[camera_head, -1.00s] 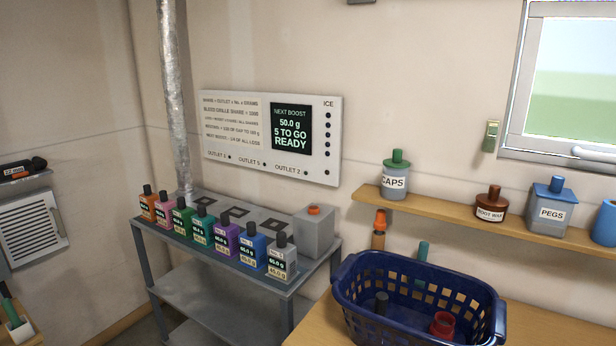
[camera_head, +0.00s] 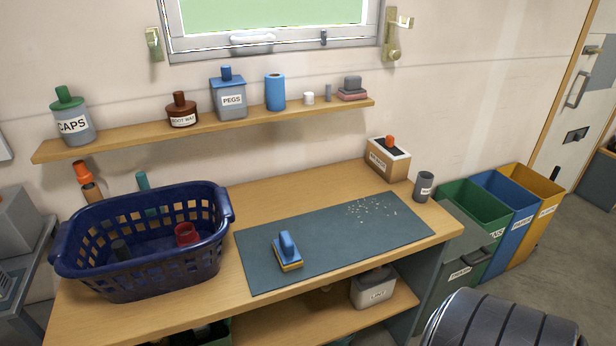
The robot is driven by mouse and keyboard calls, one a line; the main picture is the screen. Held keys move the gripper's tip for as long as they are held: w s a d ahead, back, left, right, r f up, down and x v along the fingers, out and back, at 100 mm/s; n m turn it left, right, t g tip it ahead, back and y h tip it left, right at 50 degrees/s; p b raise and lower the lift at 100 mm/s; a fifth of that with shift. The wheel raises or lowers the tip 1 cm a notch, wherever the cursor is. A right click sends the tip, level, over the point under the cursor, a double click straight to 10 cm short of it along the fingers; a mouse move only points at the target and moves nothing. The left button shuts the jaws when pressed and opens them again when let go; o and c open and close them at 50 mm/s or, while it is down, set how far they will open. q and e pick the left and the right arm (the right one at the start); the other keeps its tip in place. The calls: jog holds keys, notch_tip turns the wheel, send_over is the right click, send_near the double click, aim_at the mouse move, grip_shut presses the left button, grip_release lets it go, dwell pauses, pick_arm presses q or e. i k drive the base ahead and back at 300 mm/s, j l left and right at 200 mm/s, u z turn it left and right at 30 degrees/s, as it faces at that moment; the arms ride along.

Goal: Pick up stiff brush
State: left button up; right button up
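A small brush-like tool (camera_head: 287,252) with a blue grip and a yellow lower part sits on a dark grey-blue mat (camera_head: 340,250) on the wooden workbench. It looks like the stiff brush, but its bristles are too small to make out. It stands near the mat's left front part, with nothing touching its top. Neither of my grippers is in view.
A blue laundry basket (camera_head: 130,275) holding a red item stands left of the mat. A tissue-like box (camera_head: 388,158) and a grey cup (camera_head: 424,186) stand at the back right. Pale crumbs lie on the mat. A wall shelf (camera_head: 215,128) runs above. Colored bins (camera_head: 470,205) stand right.

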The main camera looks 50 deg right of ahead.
aim_at(289, 258)
jog(key=z, duration=1.3)
